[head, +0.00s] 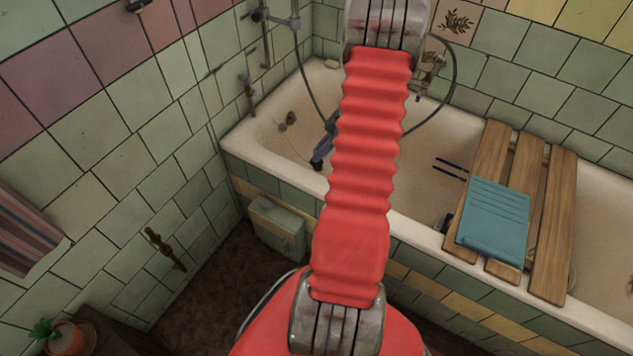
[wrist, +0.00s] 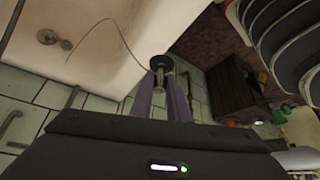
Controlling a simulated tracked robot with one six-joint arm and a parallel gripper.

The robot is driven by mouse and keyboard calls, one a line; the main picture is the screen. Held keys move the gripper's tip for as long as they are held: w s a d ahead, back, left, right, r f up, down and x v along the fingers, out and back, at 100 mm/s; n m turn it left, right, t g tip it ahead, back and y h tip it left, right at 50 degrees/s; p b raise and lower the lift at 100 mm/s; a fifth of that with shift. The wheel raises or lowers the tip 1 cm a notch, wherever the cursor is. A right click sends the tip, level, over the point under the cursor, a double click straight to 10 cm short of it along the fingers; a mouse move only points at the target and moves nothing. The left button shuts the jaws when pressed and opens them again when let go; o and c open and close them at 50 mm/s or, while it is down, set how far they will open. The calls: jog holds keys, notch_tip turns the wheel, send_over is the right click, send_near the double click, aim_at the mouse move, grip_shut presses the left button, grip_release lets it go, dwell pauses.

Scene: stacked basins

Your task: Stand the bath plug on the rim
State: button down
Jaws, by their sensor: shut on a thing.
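The dark round bath plug (wrist: 161,64) is held at the tips of my gripper (wrist: 165,88), whose two purple fingers are shut on it. A thin chain or cord runs from the plug in a loop to the fittings on the tub's end wall. In the head view my gripper (head: 324,147) shows left of the red arm, with the dark plug (head: 317,165) at its lower end. The plug appears in front of the near tub rim (head: 277,165), on its inner side. Whether it touches the rim I cannot tell.
A wooden rack (head: 545,225) with a teal board (head: 495,222) lies across the tub to the right. A hose hangs behind my arm. A round overflow fitting (wrist: 47,36) is on the tub wall. The rim left of my arm is clear.

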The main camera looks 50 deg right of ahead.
aim_at(321, 162)
jog(key=shift+s+d+m, duration=0.1)
jog(key=shift+m, duration=0.3)
dwell(0.3)
jog(key=shift+f, duration=3.15)
jog(key=shift+f, duration=1.9)
jog(key=shift+f, duration=0.15)
jog(key=c, duration=1.7)
grip_release()
